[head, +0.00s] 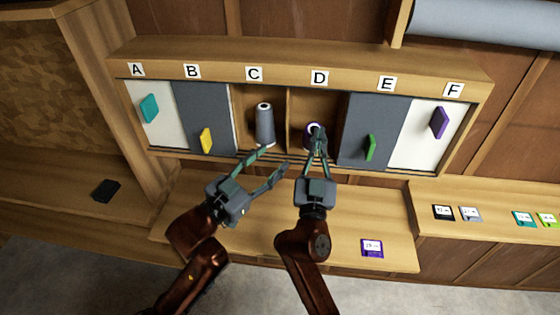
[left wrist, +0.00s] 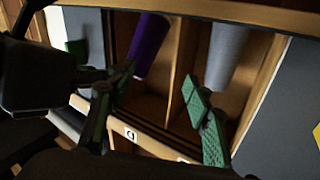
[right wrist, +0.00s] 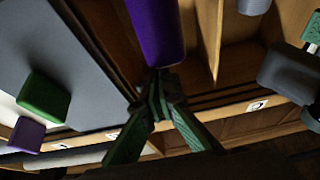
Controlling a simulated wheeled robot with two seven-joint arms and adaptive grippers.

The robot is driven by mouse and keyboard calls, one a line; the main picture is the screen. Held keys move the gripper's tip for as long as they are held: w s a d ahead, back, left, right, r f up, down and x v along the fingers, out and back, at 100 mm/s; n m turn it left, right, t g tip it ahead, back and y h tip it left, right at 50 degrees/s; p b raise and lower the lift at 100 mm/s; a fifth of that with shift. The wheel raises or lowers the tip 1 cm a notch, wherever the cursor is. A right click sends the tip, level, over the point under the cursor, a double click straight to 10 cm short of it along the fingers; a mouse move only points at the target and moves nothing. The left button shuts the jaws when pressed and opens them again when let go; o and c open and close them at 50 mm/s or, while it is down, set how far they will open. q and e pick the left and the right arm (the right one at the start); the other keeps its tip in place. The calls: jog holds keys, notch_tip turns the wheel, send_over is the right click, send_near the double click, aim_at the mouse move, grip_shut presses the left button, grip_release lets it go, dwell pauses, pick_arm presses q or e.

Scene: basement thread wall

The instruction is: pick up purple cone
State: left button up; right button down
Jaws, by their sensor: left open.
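The purple cone (right wrist: 155,30) stands in the open compartment under label D, and the gripper partly hides it in the head view (head: 311,128). It also shows in the left wrist view (left wrist: 151,42). My right gripper (right wrist: 165,84) is at the cone's narrow top. Its fingertips are close together and appear shut on that end; the exact contact is partly hidden. My left gripper (head: 278,163) is open and empty in front of the ledge, below the grey cone (head: 264,125) of compartment C and left of my right gripper.
A wooden divider separates compartments C and D. A grey panel (head: 382,115) with a green handle (head: 370,147) closes the space to the right. The cabinet's front rail runs below the compartments. A purple disk (head: 372,248) lies on the lower bench.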

aim_at(307, 141)
pick_arm(q)
jog(key=d+m, duration=0.1)
jog(key=s+d+r+m, duration=0.1)
jog(key=shift+s+d+g, duration=0.15)
jog(key=shift+d+g, duration=0.25)
pick_arm(e)
jog(key=shift+w+d+f, duration=0.1)
jog(key=shift+w+f, duration=0.15)
jog(key=shift+f, duration=0.3)
pick_arm(q)
jog(key=x, duration=1.2)
jog(key=shift+d+r, duration=0.1)
jog(key=shift+r, duration=0.05)
jog(key=shift+c, duration=0.2)
jog(key=c, duration=1)
pick_arm(e)
jog(key=shift+r, duration=0.75)
